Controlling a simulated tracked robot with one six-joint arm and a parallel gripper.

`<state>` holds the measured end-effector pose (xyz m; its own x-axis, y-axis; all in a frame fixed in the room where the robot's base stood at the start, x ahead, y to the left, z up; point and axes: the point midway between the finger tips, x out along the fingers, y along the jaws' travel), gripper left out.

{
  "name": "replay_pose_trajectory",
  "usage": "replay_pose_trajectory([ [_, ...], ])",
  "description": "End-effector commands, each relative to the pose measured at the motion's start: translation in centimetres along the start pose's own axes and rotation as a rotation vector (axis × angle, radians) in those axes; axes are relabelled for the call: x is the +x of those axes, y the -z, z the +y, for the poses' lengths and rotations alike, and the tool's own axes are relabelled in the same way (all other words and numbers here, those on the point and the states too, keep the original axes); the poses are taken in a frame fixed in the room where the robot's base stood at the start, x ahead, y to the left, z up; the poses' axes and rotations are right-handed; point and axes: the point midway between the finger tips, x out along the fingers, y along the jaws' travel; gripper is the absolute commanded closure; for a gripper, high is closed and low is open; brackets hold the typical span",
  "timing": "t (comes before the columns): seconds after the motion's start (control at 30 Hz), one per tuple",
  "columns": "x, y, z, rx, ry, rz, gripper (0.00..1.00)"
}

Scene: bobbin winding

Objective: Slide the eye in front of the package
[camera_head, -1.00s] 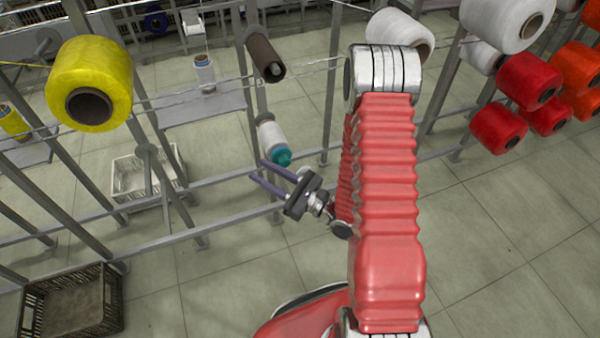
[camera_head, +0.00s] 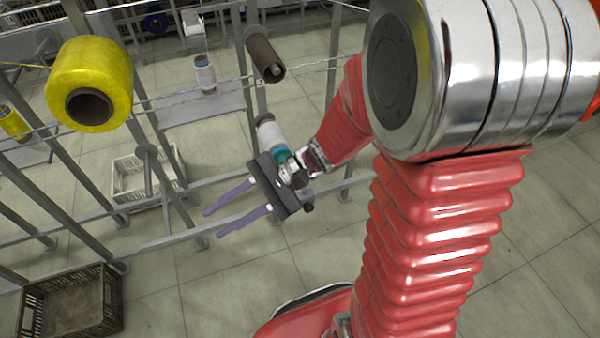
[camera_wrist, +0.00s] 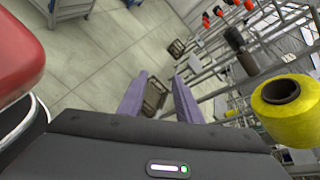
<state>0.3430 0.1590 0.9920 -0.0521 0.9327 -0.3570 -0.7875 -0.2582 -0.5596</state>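A large yellow package (camera_head: 90,85) sits on the frame at upper left. It also shows at the right of the wrist view (camera_wrist: 285,105). A brown tube package (camera_head: 265,58) sits right of it on the frame. A thin rail runs below both, and a small pale piece that looks like the eye (camera_head: 260,83) is on it, just below the brown tube. My gripper (camera_head: 212,223) is open and empty, below the rail, with its two purple fingers pointing left and down. The fingers also show apart in the wrist view (camera_wrist: 159,78), with nothing between them.
A white and teal bobbin (camera_head: 270,132) is partly hidden behind my gripper. A white crate (camera_head: 140,180) and a dark crate (camera_head: 70,302) stand on the floor at left. Grey posts and bars of the frame surround my gripper. Floor below it is clear.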

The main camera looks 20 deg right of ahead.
Motion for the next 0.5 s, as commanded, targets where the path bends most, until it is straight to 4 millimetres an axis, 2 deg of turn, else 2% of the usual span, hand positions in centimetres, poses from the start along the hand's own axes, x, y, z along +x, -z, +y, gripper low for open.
replay_pose_trajectory([
  [0.1, -0.4, -1.2, 1.4, -0.095, -0.113, 0.060, 0.69],
  [0.27, -1.4, -2.1, 3.3, -0.219, -0.259, 0.155, 0.69],
  [0.5, -4.1, -2.7, 5.3, -0.412, -0.457, 0.322, 0.69],
])
